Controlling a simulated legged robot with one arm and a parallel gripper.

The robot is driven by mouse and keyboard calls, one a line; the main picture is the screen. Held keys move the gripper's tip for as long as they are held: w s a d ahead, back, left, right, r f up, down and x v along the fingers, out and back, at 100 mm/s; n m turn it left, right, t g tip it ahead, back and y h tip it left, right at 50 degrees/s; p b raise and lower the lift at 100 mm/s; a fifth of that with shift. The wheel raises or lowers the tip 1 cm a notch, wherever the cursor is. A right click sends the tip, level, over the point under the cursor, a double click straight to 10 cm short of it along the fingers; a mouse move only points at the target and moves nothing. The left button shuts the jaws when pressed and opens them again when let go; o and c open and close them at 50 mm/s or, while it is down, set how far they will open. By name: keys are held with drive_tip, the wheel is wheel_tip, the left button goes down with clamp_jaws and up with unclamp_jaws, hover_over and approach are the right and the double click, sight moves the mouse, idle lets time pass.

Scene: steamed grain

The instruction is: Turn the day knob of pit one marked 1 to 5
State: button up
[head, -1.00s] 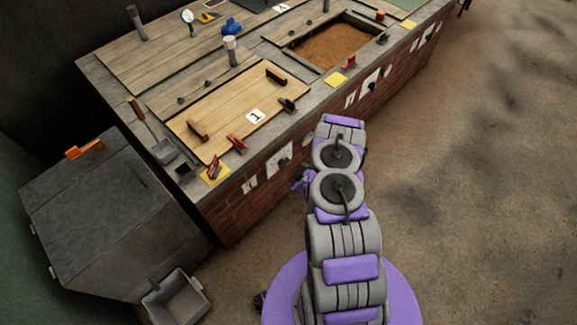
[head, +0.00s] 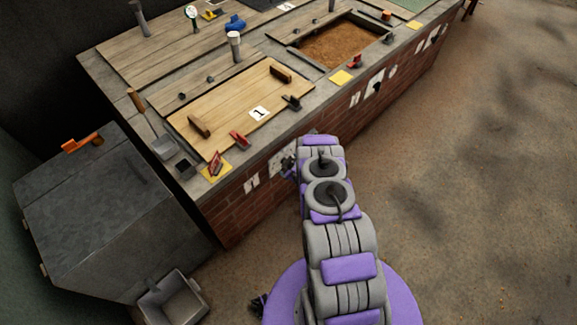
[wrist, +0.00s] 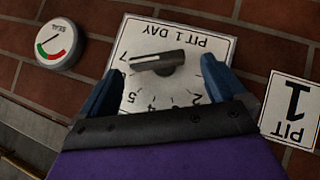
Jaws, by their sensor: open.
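The day knob (wrist: 170,67) of pit one is a dark bar-shaped knob on a white plate (wrist: 222,46) reading "PIT 1 DAY", upside down in the wrist view. Its bar lies nearly level, with a pale line on its left part. A 7 shows near its left end; 5 and 2 show below. My gripper (wrist: 160,68) is open, with one blue finger on each side of the knob. Both fingers look apart from the bar; depth is hard to judge. In the head view my gripper (head: 289,167) is small beside the brick front, partly hiding the plate.
A round "SEAL" gauge (wrist: 59,44) is left of the plate and a "PIT 1" sign (wrist: 292,108) is right of it. Above the brick front (head: 232,204) lies pit one's wooden lid (head: 235,105). A grey chest (head: 95,205) stands left. The floor at right is clear.

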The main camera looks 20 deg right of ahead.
drive_tip(key=shift+d+x, duration=0.25)
drive_tip(key=shift+x, duration=0.95)
drive_tip(key=shift+a, duration=0.15)
drive_tip(key=shift+c, duration=0.3)
drive_tip(key=c, duration=1)
drive_tip(key=shift+a+n+p, duration=0.15)
drive_tip(key=shift+n+p, duration=0.15)
drive_tip(key=shift+p, duration=0.05)
drive_tip(key=shift+s+a+f+n+t+h+b, duration=0.1)
drive_tip(key=shift+n+t+h+b, duration=0.2)
drive_tip(key=shift+h, duration=0.2)
drive_tip(key=shift+s+a+f+n+t+h+b, duration=0.1)
drive_tip(key=shift+n+t+h+b, duration=0.1)
drive_tip(key=shift+t+h, duration=0.25)
drive_tip(key=shift+h, duration=0.35)
drive_tip(key=o, duration=1.1)
drive_tip(key=shift+r, duration=0.1)
drive_tip(key=shift+c, duration=0.2)
